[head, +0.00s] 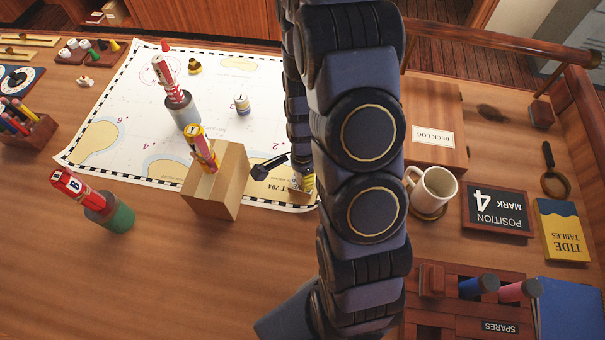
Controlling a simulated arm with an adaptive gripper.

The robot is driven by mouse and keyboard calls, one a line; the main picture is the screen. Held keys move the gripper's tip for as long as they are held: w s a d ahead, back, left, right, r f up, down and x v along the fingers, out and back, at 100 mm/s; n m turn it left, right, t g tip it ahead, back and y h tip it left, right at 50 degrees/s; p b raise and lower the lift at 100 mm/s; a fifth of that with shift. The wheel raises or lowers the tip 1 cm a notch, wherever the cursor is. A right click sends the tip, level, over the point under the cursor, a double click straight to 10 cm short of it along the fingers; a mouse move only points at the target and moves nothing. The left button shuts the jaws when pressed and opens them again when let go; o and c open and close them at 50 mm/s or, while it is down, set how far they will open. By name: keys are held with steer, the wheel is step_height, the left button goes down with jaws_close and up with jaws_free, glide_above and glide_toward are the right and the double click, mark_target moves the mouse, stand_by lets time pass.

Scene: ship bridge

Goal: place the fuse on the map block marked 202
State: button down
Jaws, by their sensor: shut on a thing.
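My gripper (285,172) is low over the chart's near right corner, mostly hidden behind my arm; one dark finger shows. It is shut on a small yellow-and-dark cylinder (308,178), which looks like the fuse and is partly hidden. Its lower end is close to the chart; I cannot tell whether it touches. The chart (130,75) lies flat with pink numbers and pale yellow patches. Its printed title block (278,187) is upside down, partly covered, and seems to end in 204; I cannot read 202 anywhere.
A wooden block (222,190) with a yellow-red stick stands just left of my gripper. Red sticks stand on a grey cylinder (183,112) and a green one (117,218). A small labelled cylinder (241,104) stands on the chart. A mug (434,190) is right. The front left table is clear.

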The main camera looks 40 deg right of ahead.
steer(key=shift+f, duration=0.15)
steer(key=c, duration=0.8)
jaws_free()
step_height(320, 180, up, 12)
steer(key=shift+r, duration=0.1)
steer(key=s+a+r+n, duration=0.3)
steer(key=s+r+n, duration=0.2)
steer(key=n, duration=0.1)
steer(key=s+a+r+n+g, duration=0.1)
steer(key=s+a+r+n, duration=0.3)
steer(key=n, duration=0.3)
steer(key=s+a+r+n, duration=0.4)
steer(key=s+r+n, duration=0.1)
steer(key=r+n, duration=0.1)
steer(key=shift+s+r+n+g, duration=0.1)
steer(key=shift+s+n+g, duration=0.25)
steer(key=shift+n, duration=0.25)
